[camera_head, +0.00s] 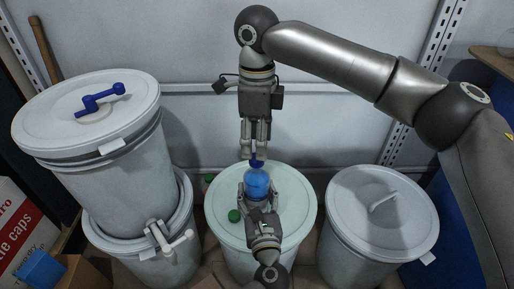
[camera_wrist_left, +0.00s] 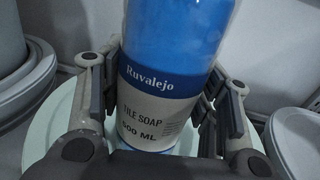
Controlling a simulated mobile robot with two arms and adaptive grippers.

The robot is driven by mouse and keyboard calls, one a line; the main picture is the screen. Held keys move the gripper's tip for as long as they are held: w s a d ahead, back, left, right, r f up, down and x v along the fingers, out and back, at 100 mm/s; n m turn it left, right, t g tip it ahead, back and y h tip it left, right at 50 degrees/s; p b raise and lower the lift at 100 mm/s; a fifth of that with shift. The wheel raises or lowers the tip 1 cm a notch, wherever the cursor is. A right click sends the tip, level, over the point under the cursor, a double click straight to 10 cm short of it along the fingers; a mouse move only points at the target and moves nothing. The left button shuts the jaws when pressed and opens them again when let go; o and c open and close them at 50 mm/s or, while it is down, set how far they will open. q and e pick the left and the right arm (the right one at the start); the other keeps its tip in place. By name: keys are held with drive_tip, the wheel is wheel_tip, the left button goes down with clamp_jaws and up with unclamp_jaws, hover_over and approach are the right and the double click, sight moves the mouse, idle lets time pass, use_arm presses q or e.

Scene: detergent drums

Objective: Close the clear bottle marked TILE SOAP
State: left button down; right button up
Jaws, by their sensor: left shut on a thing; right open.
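The clear bottle with blue liquid (camera_head: 257,184) stands upright over the pale green lid of the middle drum (camera_head: 292,205). Its TILE SOAP label (camera_wrist_left: 150,112) faces the left wrist view, where its top is out of frame. My left gripper (camera_head: 258,190) is shut around the bottle's body from the near side. My right gripper (camera_head: 256,151) points down right above the bottle, its fingers open. A dark blue cap (camera_head: 257,162) shows at its fingertips, over the bottle's mouth. I cannot tell whether the cap is seated on the neck.
A green cap (camera_head: 234,215) lies on the middle lid, left of the bottle. A white drum with a blue-handled lid (camera_head: 60,115) is stacked on another drum at left. A grey lidded drum (camera_head: 350,215) stands at right. The wall is close behind.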

drive_tip(key=shift+r, duration=0.3)
drive_tip(key=shift+n, duration=0.3)
drive_tip(key=shift+c, duration=0.2)
